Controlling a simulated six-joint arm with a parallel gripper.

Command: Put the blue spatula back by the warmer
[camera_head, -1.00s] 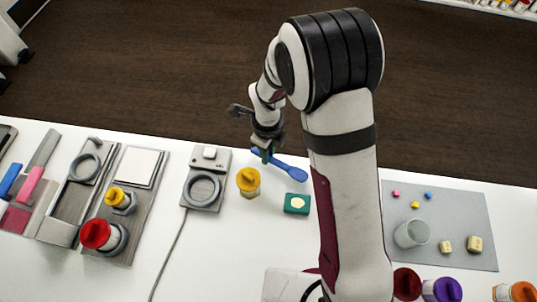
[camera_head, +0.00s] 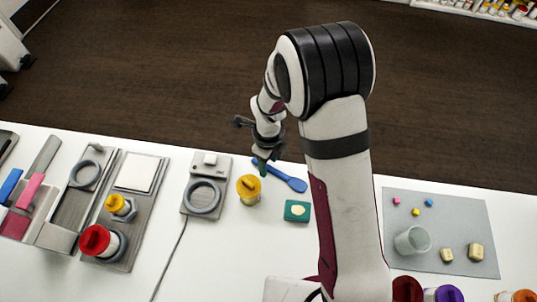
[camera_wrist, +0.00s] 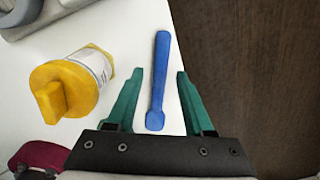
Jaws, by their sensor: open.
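The blue spatula (camera_head: 291,182) lies flat on the white table near its far edge, right of the yellow-lidded jar. It also shows in the wrist view (camera_wrist: 161,75). My gripper (camera_head: 262,167) is low over the spatula's left part in the head view. In the wrist view my gripper (camera_wrist: 160,73) is open, with the spatula between its green fingers and a gap on both sides. A grey device with a round ring and a cord (camera_head: 187,203), which may be the warmer, stands left of the yellow-lidded jar.
The yellow-lidded jar (camera_head: 249,190) stands close to my gripper's left. A green block with a pale top (camera_head: 297,211) lies in front of the spatula. A grey mat (camera_head: 450,215) with a clear beaker (camera_head: 412,240) is at right. The table's far edge runs close beyond the spatula.

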